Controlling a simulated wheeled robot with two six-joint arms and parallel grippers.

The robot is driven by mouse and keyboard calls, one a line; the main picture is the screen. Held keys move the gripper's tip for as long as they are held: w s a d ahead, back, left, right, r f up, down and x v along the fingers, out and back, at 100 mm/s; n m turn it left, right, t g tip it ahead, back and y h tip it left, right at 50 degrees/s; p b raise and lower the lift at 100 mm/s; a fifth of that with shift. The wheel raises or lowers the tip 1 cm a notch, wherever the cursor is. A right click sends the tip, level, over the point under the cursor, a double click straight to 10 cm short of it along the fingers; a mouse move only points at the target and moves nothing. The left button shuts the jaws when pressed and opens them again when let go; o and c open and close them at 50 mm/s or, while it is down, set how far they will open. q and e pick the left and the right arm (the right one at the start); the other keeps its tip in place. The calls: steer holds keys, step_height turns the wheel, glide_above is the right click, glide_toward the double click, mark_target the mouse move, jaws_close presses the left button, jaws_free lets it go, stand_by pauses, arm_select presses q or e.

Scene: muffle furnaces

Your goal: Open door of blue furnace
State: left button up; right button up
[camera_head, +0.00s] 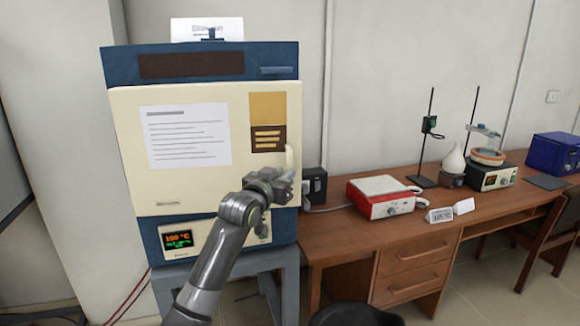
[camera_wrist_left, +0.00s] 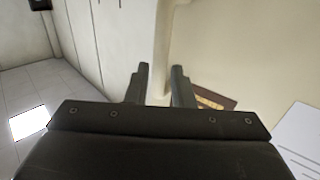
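The blue furnace (camera_head: 118,68) stands at the left on a grey stand, with a cream door (camera_head: 190,185) that looks shut. The door carries a white paper sheet and a yellow-brown label. A cream handle (camera_head: 290,160) sits at the door's right edge, its lower part hidden by my left gripper (camera_head: 279,186). In the left wrist view the two fingers of my left gripper (camera_wrist_left: 161,84) are apart. The cream handle (camera_wrist_left: 163,55) shows between them, with a visible gap; contact cannot be told. My right gripper is not in view.
A wooden desk (camera_head: 415,245) stands right of the furnace. It bears a red-and-white hotplate (camera_head: 383,197), a small clock-like display, a stand with a flask, and a blue box (camera_head: 555,152). A black box (camera_head: 314,186) is close beside the door's right edge.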

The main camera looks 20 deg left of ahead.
arm_select(q)
steer(key=shift+w+d+p, duration=0.15)
steer(key=shift+w+p, duration=0.05)
steer(key=shift+w, duration=0.8)
steer(key=shift+w+d+p, duration=0.15)
steer(key=shift+w+p, duration=0.05)
steer(key=shift+w, duration=0.8)
jaws_close()
